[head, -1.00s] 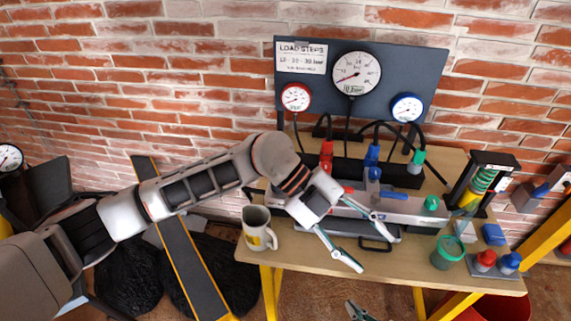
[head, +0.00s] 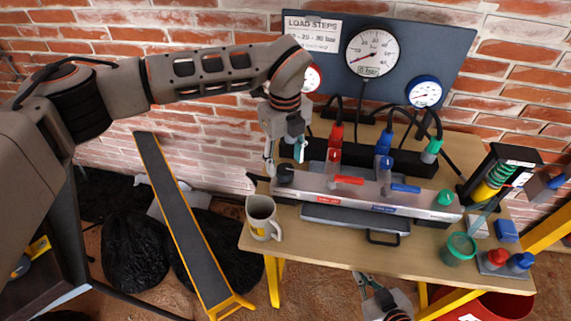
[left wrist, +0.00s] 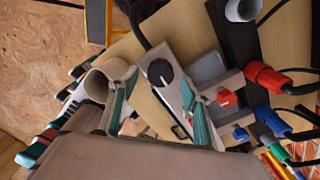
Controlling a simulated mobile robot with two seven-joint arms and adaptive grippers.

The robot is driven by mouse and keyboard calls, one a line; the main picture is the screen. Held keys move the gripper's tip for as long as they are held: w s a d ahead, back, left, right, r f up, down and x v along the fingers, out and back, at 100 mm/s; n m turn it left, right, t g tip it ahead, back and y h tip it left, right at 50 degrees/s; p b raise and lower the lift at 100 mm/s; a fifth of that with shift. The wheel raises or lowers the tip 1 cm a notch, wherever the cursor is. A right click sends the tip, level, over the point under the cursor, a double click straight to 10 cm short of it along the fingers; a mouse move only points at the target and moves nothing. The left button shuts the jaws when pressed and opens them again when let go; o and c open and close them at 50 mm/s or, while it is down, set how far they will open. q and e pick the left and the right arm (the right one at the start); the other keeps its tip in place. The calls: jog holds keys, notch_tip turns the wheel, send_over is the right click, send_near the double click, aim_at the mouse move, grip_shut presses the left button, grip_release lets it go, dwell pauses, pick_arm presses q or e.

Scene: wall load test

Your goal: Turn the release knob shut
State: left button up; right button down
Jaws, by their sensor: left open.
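The black release knob (head: 285,174) sits on the left end of the grey pump block (head: 330,192). In the left wrist view the knob (left wrist: 160,72) is round and dark with a pale mark. My left gripper (head: 284,157) points down over it, open, with its fingertips on either side of the knob; I cannot tell whether they touch it. In the left wrist view the knob shows between the two teal fingers (left wrist: 159,82). My right gripper (head: 368,284) is partly in view below the bench's front edge; its opening is unclear.
A beige mug (head: 260,215) stands left of the pump block, close to my left gripper. Red lever (head: 347,180), blue lever (head: 405,188) and green knob (head: 445,197) lie along the block. Hoses rise behind to the gauge panel (head: 440,50). A green cup (head: 458,250) stands at right.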

aim_at(285, 173)
pick_arm(q)
jog(key=shift+f, duration=1.45)
jog(key=c, duration=1.1)
